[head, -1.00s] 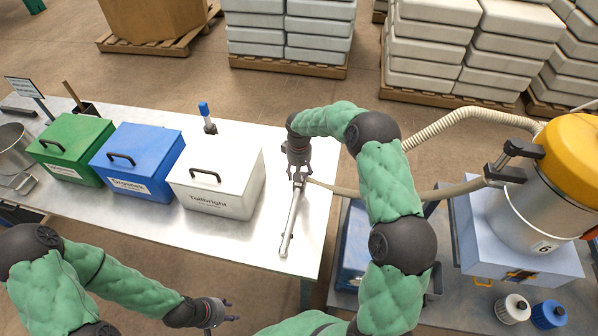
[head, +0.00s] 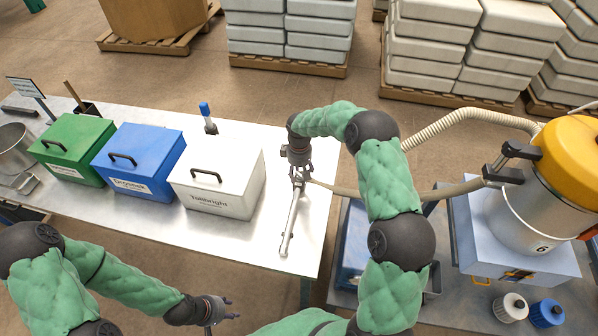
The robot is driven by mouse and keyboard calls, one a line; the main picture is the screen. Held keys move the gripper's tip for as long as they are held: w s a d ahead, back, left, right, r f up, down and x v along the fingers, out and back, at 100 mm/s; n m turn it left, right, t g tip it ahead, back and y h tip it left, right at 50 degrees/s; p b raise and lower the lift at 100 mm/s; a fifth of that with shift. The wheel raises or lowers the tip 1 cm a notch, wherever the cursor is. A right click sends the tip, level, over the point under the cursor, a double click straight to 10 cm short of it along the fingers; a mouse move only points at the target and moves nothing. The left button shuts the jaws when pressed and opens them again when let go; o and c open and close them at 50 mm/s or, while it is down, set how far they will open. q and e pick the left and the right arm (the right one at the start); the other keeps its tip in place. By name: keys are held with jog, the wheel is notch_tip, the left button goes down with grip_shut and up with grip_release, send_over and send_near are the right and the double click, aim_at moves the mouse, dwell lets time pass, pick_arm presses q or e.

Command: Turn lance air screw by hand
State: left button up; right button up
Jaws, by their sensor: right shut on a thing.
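The lance (head: 291,222) is a thin metal tube lying on the table towards its right end. A beige hose runs from its upper end to the right. My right gripper (head: 299,180) points down over the lance's upper end and is shut on a part there. The air screw itself is too small and too covered by the fingers to make out. My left gripper (head: 228,308) hangs in front of the table's front edge, away from the lance, with its fingers apart and nothing between them.
A white box (head: 218,181), a blue box (head: 138,160) and a green box (head: 72,149) stand left of the lance. A yellow-topped vacuum (head: 525,215) stands at the right. Two small capped jars sit near it. Bare tabletop surrounds the lance.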

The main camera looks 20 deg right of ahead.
jog(key=shift+s+a+f, duration=0.2)
jog(key=shift+s, duration=0.05)
jog(key=shift+w+r+p, duration=0.1)
jog(key=shift+r+p, duration=0.4)
jog(key=shift+r, duration=0.15)
jog(key=shift+c, duration=0.8)
jog(key=shift+w+d+r+p, duration=0.15)
jog(key=shift+r+p, duration=1.2)
jog(key=shift+r, duration=1.2)
notch_tip(320, 180, up, 12)
